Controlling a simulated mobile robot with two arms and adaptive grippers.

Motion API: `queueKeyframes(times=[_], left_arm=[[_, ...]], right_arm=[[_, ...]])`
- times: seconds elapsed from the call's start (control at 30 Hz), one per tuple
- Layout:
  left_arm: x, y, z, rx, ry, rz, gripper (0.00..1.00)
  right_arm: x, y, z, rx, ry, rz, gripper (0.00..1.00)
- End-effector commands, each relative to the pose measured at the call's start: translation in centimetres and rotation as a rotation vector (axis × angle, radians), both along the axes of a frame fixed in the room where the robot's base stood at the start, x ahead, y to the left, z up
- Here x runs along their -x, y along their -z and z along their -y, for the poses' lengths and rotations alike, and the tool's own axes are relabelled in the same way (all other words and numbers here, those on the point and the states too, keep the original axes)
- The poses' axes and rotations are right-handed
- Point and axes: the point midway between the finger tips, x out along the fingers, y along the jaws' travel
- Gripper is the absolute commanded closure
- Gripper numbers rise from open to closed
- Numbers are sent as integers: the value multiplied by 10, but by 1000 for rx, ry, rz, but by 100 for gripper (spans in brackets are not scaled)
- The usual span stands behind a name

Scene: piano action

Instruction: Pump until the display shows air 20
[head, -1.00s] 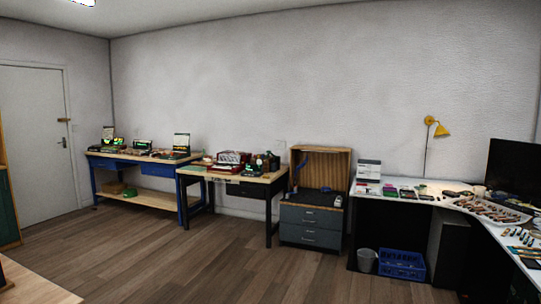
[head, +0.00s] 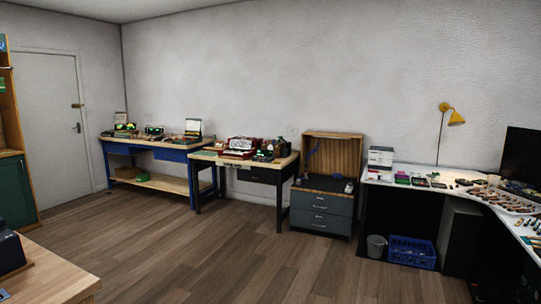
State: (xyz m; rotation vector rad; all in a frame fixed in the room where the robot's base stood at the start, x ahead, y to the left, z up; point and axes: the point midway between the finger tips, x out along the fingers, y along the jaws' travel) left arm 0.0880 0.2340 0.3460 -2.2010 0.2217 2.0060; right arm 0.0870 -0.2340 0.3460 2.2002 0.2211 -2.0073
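Neither of my grippers is in view. I cannot make out a pump for certain at this distance. Small devices with lit greenish faces (head: 153,129) stand on the blue-framed workbench (head: 172,148) along the far wall. A dark device with a green glow (head: 268,150) stands at the right end of the second workbench (head: 258,165). None of the lit faces is large enough to read, so no air value can be told.
A grey drawer cabinet (head: 320,210), a waste bin (head: 376,246) and a blue crate (head: 411,252) stand to the right by the white desk (head: 455,185). A wooden table (head: 50,278) is at near left, beside a green cabinet (head: 17,195). The middle floor is clear.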

Motion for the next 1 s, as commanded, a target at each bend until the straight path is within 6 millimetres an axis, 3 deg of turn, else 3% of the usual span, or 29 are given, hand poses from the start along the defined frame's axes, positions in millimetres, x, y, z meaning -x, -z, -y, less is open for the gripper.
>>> queueKeyframes(times=[0.03,0.1,1.0], left_arm=[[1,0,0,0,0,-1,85],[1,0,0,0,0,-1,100],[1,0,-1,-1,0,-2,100]], right_arm=[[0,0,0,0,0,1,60],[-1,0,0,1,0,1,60],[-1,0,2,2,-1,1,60]])
